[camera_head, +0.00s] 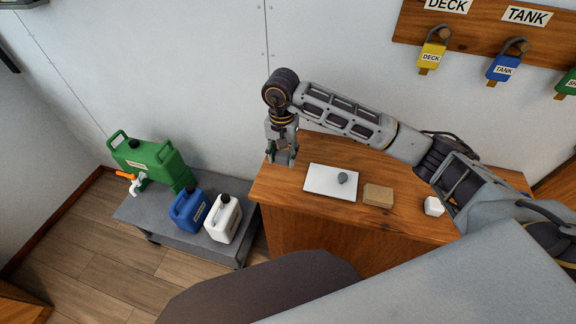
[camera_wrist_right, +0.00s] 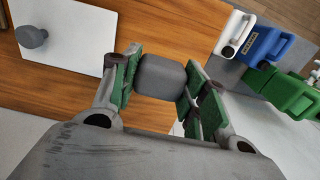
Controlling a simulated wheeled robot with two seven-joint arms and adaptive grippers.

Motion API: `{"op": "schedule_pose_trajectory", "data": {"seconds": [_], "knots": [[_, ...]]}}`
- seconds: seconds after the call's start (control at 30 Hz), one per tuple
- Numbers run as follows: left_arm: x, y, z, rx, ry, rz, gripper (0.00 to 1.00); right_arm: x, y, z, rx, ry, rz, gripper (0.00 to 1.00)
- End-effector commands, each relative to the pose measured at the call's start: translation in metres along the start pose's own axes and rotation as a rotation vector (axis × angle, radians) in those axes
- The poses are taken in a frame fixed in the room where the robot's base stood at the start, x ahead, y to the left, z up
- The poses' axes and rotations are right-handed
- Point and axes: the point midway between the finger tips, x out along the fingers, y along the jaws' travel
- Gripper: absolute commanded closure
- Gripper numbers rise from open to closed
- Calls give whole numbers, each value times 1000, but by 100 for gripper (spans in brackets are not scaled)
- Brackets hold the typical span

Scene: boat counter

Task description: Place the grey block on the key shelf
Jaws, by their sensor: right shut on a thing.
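My right gripper (camera_head: 281,157) hangs over the left end of the wooden counter (camera_head: 300,220), left of a white plate. It is shut on the grey block (camera_wrist_right: 160,76), a small rounded cube between the green finger pads in the right wrist view. In the head view the block is mostly hidden by the fingers. My left gripper is not in view.
The white plate (camera_head: 320,184) with a grey knob (camera_head: 343,178), a tan block (camera_head: 378,195) and a white cube (camera_head: 434,206) are on the counter. A low grey bench (camera_head: 150,212) at left holds green (camera_head: 150,160), blue (camera_head: 189,209) and white (camera_head: 223,218) jugs.

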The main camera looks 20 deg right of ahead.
Motion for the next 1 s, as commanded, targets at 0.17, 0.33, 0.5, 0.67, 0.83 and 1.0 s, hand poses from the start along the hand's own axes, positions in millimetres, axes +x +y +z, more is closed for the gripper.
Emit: {"op": "schedule_pose_trajectory", "data": {"seconds": [0.17, 0.33, 0.5, 0.67, 0.83, 1.0], "knots": [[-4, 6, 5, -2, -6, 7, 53, 24, 0, 1, 2, -2, 1, 82], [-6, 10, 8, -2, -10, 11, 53, 38, 0, 0, 1, -1, 0, 82], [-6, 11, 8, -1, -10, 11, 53, 40, 0, 0, 0, 0, -1, 82], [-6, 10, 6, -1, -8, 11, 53, 40, 0, 0, 0, 0, -1, 82], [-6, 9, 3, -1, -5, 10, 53, 46, 0, 0, 1, -1, -1, 82], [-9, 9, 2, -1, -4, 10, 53, 63, 0, 1, 2, -3, 1, 82]]}}
